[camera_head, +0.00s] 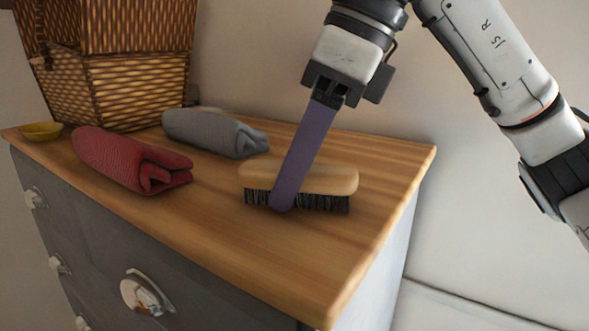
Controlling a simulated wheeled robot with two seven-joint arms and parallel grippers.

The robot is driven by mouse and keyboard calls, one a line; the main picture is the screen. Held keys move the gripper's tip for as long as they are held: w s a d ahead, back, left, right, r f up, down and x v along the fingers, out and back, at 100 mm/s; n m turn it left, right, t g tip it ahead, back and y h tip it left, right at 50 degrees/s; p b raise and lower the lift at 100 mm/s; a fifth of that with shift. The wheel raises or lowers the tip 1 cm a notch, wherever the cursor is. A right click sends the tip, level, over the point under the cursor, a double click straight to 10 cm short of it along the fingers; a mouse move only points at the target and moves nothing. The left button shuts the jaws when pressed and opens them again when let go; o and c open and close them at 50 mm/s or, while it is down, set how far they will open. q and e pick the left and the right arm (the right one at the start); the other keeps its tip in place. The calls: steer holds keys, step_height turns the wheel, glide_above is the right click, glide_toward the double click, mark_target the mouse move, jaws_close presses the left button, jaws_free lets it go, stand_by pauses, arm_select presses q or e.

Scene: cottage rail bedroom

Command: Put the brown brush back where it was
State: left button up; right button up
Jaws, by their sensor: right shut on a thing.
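The brown brush (335,181) has a light wooden back and dark bristles pointing down. It is over the wooden top of the dresser (225,215), near the right end; I cannot tell whether the bristles touch the wood. My right gripper (284,198) comes down from above and is shut on the brush about its middle. One long purple finger crosses the near side of the brush; the other finger is hidden. My left gripper is not in view.
A rolled red towel (125,158) and a rolled grey towel (212,131) lie left of the brush. A wicker basket (120,90) and a small yellow dish (41,131) stand at the far left. The dresser top is bare in front and right of the brush.

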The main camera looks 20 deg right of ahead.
steer(key=shift+f, duration=0.2)
steer(key=o, duration=0.9)
steer(key=shift+r, duration=0.15)
steer(key=shift+r, duration=0.2)
steer(key=p+v, duration=0.2)
steer(key=v, duration=0.9)
steer(key=shift+d+r, duration=0.2)
steer(key=shift+r, duration=0.15)
